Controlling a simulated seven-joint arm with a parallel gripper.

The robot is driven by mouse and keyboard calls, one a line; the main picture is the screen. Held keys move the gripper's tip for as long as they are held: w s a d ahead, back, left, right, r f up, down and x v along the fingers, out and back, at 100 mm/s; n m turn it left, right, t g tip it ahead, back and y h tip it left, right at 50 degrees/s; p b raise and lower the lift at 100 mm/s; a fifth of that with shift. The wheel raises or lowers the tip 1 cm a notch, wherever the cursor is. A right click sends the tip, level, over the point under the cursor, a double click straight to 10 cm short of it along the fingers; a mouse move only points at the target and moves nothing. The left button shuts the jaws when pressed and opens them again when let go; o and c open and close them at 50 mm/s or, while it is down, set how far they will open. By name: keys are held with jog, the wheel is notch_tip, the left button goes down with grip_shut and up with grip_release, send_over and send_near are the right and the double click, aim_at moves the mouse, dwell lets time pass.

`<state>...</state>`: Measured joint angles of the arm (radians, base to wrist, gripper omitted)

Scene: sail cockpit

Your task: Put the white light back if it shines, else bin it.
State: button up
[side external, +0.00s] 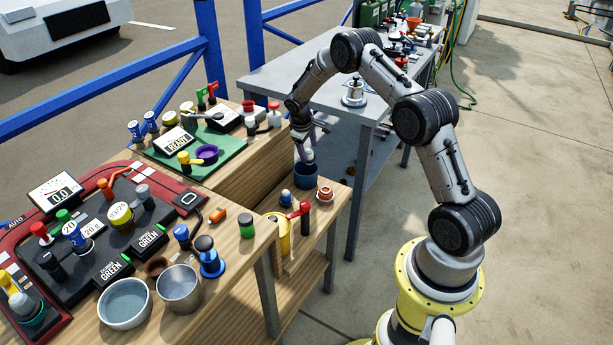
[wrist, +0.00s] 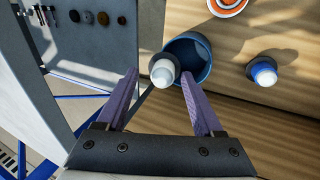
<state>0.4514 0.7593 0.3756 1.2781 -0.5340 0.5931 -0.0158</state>
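The white light (wrist: 163,70), with a pale dome and grey collar, shows between and just past my fingertips, overlapping the left rim of the blue bin (wrist: 193,47). In the side view the white light (side external: 309,155) is below my gripper (side external: 305,140), at the mouth of the blue bin (side external: 307,176). My gripper (wrist: 160,76) points down with its purple fingers spread. Gaps show on both sides of the light, so it looks open. I see no clear glow on the dome. The light's lower part is hidden.
The crowded control bench (side external: 130,225) lies left; a grey metal table (side external: 275,75) stands behind.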

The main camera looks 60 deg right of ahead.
jog(key=shift+o, duration=1.4)
jog(key=v, duration=1.3)
jog(key=shift+a+r, duration=0.2)
jog(key=shift+r, duration=0.2)
